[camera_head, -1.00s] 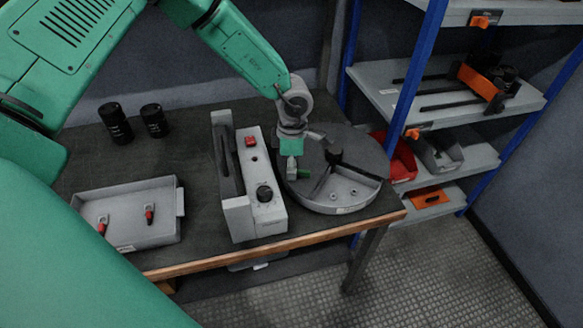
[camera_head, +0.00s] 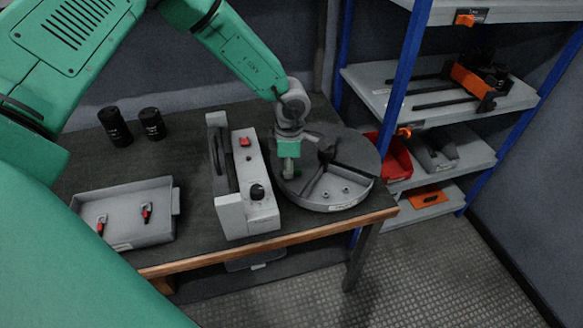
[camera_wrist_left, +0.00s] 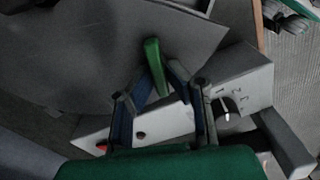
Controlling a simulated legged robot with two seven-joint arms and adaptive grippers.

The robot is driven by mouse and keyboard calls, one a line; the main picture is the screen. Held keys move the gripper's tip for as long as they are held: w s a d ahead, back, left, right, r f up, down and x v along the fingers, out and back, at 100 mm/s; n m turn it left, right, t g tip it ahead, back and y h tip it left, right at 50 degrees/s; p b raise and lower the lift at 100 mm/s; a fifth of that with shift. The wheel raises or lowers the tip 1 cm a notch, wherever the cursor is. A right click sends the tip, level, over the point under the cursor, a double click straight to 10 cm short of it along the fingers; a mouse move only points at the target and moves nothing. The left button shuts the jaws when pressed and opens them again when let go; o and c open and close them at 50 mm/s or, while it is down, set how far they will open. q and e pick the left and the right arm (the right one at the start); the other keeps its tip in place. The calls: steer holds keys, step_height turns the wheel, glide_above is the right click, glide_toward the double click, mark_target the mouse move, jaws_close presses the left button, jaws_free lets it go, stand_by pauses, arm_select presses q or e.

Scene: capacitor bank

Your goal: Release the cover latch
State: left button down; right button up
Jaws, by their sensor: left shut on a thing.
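The round grey drum with a partly covered top (camera_head: 352,152) stands on the bench, right of the control box. My left gripper (camera_head: 289,178) reaches down to the drum's left edge, beside the box. In the left wrist view the latch, a green lever (camera_wrist_left: 154,62), stands between the fingertips of my left gripper (camera_wrist_left: 160,82), which is shut on it. The grey cover (camera_wrist_left: 110,40) fills the upper left there. In the head view the latch is mostly hidden by the fingers. My right gripper is not in view.
The grey control box (camera_head: 262,215) with a red button and black dial stands close left of the gripper. A grey tray (camera_head: 150,232) with red-tipped parts and two black cylinders (camera_head: 115,127) are further left. A blue-post shelf (camera_head: 440,85) stands right.

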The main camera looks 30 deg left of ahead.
arm_select(q)
steer(key=shift+w+d+r, duration=0.15)
steer(key=shift+w+d, duration=0.15)
steer(key=shift+d, duration=0.05)
steer(key=shift+a, duration=0.2)
steer(key=shift+d+r+n+p, duration=0.2)
steer(key=shift+n+p, duration=0.2)
steer(key=shift+p, duration=0.2)
steer(key=shift+w+n+p, duration=0.2)
steer(key=shift+n+p, duration=0.1)
steer(key=shift+n, duration=0.1)
steer(key=c, duration=1.6)
jaws_free()
steer(key=shift+f, duration=0.2)
